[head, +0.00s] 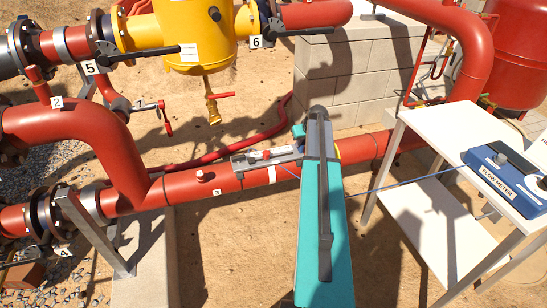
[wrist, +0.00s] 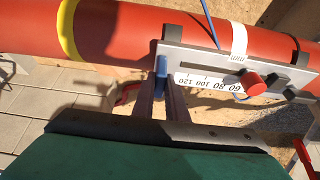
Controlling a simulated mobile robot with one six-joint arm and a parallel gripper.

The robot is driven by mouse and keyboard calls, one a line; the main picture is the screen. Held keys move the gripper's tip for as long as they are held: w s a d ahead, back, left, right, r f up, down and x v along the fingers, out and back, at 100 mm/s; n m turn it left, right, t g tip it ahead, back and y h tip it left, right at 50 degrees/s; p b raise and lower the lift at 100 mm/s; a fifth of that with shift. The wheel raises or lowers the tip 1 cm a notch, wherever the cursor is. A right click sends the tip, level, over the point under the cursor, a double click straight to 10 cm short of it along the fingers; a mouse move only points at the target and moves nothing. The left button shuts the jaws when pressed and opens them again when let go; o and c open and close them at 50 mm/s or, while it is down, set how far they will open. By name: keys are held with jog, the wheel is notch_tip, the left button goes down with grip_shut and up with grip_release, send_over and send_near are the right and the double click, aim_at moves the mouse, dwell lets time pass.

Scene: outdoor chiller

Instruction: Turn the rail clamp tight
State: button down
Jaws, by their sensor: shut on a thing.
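A grey measuring rail (wrist: 195,58) with a white number scale lies along a red pipe (wrist: 130,30) in the wrist view. A blue piece (wrist: 160,66) sits at the rail's left end. My gripper (wrist: 160,88) is shut on it, with one finger on each side. I cannot tell whether the blue piece is the rail clamp's turning part. A red block (wrist: 251,83) and dark knobs sit farther right on the rail. In the head view the rail (head: 245,164) shows on the pipe, while my arm hides my gripper and the blue piece.
A white table (head: 430,165) with a blue flow meter (head: 505,180) stands at the right; a thin blue cable runs from it towards the rail. Red pipes, a yellow vessel (head: 195,35) and black-handled valves stand behind. Sandy ground (head: 240,235) is open in front.

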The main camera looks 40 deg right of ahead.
jog(key=shift+r+p, duration=1.75)
jog(key=shift+r, duration=1.75)
jog(key=c, duration=2.3)
grip_release()
grip_shut()
jog(key=shift+w+d, duration=0.15)
